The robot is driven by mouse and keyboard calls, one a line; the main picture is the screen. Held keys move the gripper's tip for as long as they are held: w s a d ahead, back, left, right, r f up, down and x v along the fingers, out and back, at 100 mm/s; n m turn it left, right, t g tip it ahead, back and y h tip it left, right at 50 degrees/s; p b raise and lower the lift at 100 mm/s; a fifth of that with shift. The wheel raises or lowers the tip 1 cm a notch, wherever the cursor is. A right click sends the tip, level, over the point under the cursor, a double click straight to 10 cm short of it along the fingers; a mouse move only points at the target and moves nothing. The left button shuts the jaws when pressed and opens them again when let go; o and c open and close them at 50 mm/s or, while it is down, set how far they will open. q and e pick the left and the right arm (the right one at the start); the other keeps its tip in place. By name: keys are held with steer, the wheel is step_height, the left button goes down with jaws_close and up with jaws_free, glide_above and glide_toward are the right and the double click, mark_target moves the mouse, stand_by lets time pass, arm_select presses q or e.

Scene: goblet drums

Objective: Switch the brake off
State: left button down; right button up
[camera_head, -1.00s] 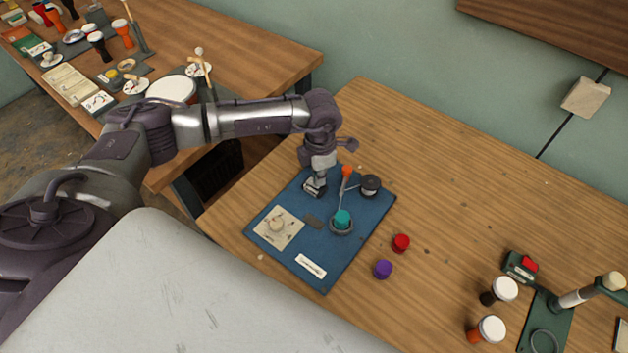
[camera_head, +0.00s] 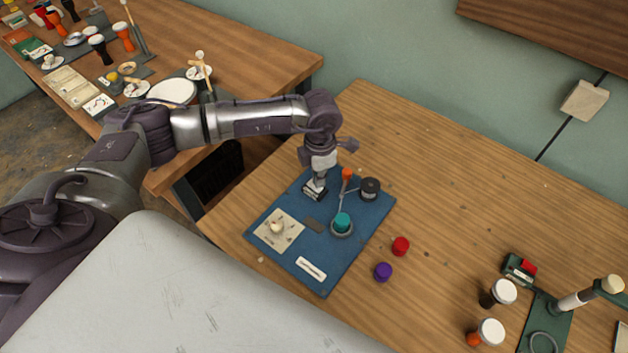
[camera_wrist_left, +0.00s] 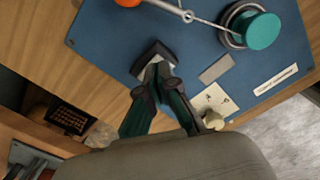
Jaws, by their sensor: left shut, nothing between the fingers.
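A blue board (camera_head: 328,268) lies on the wooden table. On it are a cream plate (camera_head: 292,240) with a pale knob (camera_head: 277,227), and a small dark block (camera_head: 314,196) near its upper left edge. My left gripper (camera_head: 316,184) points down at this block. In the left wrist view its green fingers (camera_wrist_left: 160,76) are shut and empty, with tips at or just above the dark block (camera_wrist_left: 153,56); I cannot tell whether they touch. The cream plate (camera_wrist_left: 214,97) and knob (camera_wrist_left: 213,119) show beside the fingers there. No brake label is readable. My right gripper is not in view.
A teal spool (camera_head: 342,221), an orange knob (camera_head: 347,173) and a dark round drum (camera_head: 370,187) stand close right of the gripper on the board. A red cap (camera_head: 401,245) and a purple cap (camera_head: 383,271) lie beside the board. The table's middle right is clear.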

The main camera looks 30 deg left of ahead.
mark_target(319, 189)
arm_select(q)
steer(key=shift+r+p, duration=1.35)
steer(key=shift+r, duration=1.3)
steer(key=shift+f, duration=0.1)
